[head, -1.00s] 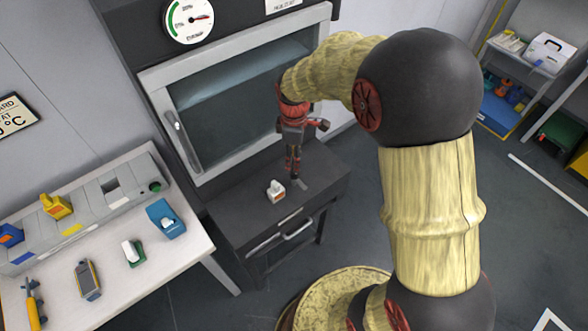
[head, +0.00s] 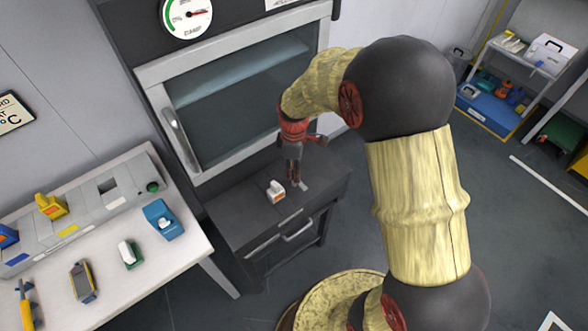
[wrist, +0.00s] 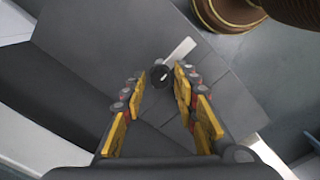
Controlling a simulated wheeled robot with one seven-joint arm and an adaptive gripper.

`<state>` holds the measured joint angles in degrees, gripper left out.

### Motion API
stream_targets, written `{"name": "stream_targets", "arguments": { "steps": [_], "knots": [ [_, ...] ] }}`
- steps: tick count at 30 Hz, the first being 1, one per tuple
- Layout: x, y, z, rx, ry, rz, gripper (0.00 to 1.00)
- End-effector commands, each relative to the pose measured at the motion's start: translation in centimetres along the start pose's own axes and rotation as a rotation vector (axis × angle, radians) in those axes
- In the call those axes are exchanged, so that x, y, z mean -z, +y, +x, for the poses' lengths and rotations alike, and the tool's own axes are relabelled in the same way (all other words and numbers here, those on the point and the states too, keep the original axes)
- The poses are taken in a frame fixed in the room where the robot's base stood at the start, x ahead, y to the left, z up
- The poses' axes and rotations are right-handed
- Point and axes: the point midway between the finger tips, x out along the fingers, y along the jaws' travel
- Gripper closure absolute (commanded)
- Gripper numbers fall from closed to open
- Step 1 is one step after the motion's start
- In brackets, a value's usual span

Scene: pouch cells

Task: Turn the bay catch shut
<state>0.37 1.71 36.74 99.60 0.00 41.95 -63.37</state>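The bay catch shows in the wrist view as a dark round knob (wrist: 160,74) with a pale flat lever (wrist: 180,50) pointing up and right. In the head view its pale lever (head: 304,185) lies on the dark bench top beside my gripper. My gripper (head: 295,182) points down over the catch, close to the bench top. In the wrist view my gripper (wrist: 159,80) is open, with its yellow-padded fingers apart on either side of the knob. I cannot tell whether the fingertips touch it.
A small white and orange block (head: 275,191) stands on the dark bench (head: 235,215) just left of my gripper. A glass-fronted oven (head: 240,100) rises behind. A white table (head: 190,248) with cells and tools is at left. Shelves (head: 545,55) stand at right.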

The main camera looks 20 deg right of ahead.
Motion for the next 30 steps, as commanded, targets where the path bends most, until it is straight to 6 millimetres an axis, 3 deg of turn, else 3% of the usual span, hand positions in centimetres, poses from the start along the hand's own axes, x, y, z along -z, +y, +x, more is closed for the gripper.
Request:
{"name": "stream_targets", "arguments": {
  "steps": [14, 30],
  "knots": [
    [0.00, -0.01, 0.00, 0.000, 0.000, 0.000, 1.00],
    [-0.01, -0.03, -0.16, 0.001, 0.000, 0.106, 1.00]
  ]
}}
